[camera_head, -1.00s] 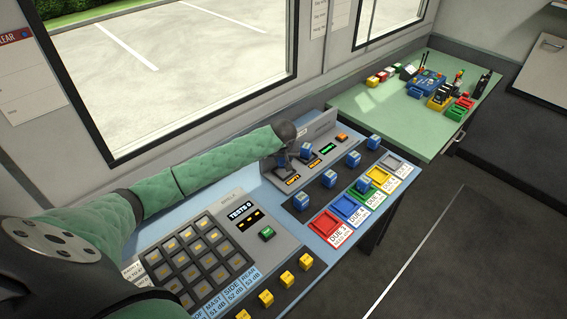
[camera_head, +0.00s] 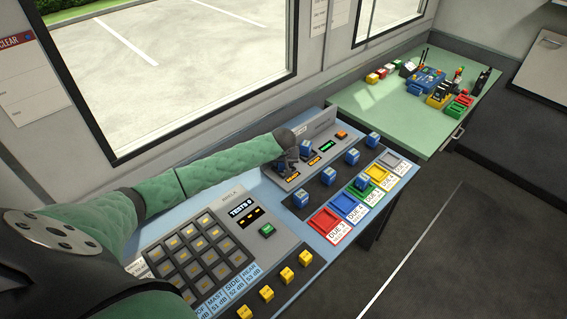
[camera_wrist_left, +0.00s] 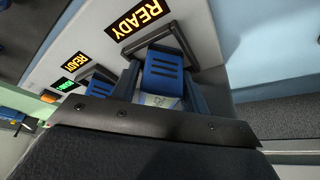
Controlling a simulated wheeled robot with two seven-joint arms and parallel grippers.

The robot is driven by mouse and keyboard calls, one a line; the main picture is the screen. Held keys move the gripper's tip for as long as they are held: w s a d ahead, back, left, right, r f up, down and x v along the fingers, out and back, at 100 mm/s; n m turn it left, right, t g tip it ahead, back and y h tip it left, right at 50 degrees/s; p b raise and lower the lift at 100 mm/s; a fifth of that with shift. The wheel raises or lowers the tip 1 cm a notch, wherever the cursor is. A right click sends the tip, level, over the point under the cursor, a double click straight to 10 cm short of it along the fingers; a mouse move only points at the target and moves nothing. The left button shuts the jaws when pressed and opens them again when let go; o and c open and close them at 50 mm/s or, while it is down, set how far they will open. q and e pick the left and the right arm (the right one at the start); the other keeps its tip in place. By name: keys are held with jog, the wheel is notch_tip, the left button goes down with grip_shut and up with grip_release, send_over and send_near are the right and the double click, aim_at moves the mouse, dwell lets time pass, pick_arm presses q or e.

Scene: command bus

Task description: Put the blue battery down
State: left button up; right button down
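The blue battery (camera_wrist_left: 163,75) sits at the mouth of a charger dock under a lit READY sign in the left wrist view. My left gripper (camera_head: 284,166) reaches to the nearest dock of the grey charger panel (camera_head: 318,133). Its two fingers (camera_wrist_left: 163,92) lie close along both sides of the battery and appear shut on it. How deep the battery sits in the dock is hidden. Another blue battery (camera_head: 306,147) stands in the neighbouring dock. My right gripper is out of view.
More blue batteries stand along the dark strip (camera_head: 315,189) in front. Coloured trays, such as the red one (camera_head: 325,221), line the console's edge. A keypad (camera_head: 200,250) and yellow blocks (camera_head: 286,274) are nearer. A green table (camera_head: 380,110) holds tools behind.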

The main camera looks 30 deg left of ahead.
pick_arm(q)
jog(key=shift+r, duration=0.1)
jog(key=shift+s+r, duration=0.1)
jog(key=shift+r, duration=0.1)
jog(key=b+v, duration=0.2)
jog(key=v, duration=0.2)
jog(key=b+v, duration=0.1)
jog(key=v, duration=0.6)
jog(key=shift+r+b, duration=0.25)
jog(key=shift+b, duration=0.15)
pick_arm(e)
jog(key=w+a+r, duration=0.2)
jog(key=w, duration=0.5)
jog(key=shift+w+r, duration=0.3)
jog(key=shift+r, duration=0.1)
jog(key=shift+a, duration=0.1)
